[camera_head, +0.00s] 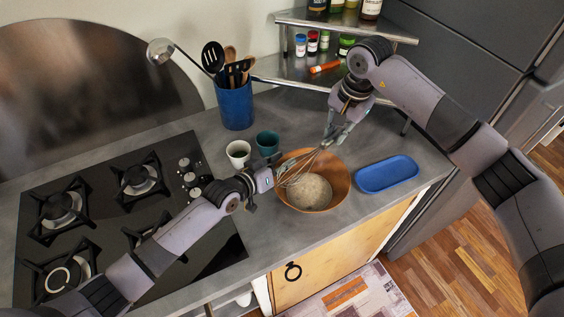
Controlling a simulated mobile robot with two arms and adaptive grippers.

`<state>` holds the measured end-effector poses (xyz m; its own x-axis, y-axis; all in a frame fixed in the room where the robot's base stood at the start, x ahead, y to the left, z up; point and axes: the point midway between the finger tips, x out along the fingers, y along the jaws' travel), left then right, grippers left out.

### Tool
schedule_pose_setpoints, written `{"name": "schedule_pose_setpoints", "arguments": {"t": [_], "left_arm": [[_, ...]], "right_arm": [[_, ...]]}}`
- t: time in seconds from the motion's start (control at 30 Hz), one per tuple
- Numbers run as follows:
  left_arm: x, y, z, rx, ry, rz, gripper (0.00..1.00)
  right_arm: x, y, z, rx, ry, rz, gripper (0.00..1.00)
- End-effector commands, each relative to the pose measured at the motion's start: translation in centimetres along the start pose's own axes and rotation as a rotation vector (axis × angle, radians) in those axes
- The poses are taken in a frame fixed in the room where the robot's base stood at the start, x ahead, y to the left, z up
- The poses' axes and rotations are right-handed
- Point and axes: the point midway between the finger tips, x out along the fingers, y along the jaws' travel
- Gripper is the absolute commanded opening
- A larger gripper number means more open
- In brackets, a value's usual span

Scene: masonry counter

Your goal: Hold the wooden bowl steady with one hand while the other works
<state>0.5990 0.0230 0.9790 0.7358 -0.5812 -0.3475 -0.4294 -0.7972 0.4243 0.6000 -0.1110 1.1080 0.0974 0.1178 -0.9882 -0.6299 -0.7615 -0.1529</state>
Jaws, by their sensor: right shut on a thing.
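The wooden bowl (334,175) stands upright on the counter, with a pale beige mass (311,194) inside. My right gripper (338,132) is above the bowl's far right side, shut on the handle of a wire whisk (297,170). The whisk slants down to the left, and its wires reach into the bowl above or against the contents; I cannot tell which. My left gripper (264,181) is at the bowl's left rim, very close to it or touching. Its fingertips are small and partly hidden, so its grip on the rim is unclear.
A blue tray (387,174) lies right of the bowl near the counter edge. A white cup (238,153) and a teal cup (267,142) stand behind my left gripper. A blue utensil holder (236,106) stands further back. The black gas hob (110,215) is at left.

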Motion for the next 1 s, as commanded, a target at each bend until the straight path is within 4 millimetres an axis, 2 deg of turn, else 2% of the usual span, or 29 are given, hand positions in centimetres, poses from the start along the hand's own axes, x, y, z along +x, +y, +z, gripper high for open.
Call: {"name": "schedule_pose_setpoints", "arguments": {"t": [0.27,0.7,1.0], "left_arm": [[0.15,0.04,-0.02,0.000,0.000,0.001,0.28],[0.13,0.02,-0.01,0.000,0.000,0.000,0.00],[0.12,0.00,0.00,0.000,0.000,0.000,0.00]], "right_arm": [[-0.02,-0.02,0.01,0.000,0.000,0.000,0.00],[-0.02,-0.02,0.01,0.000,0.000,-0.001,0.00],[-0.02,-0.02,0.01,0.000,0.000,0.000,0.00]]}}
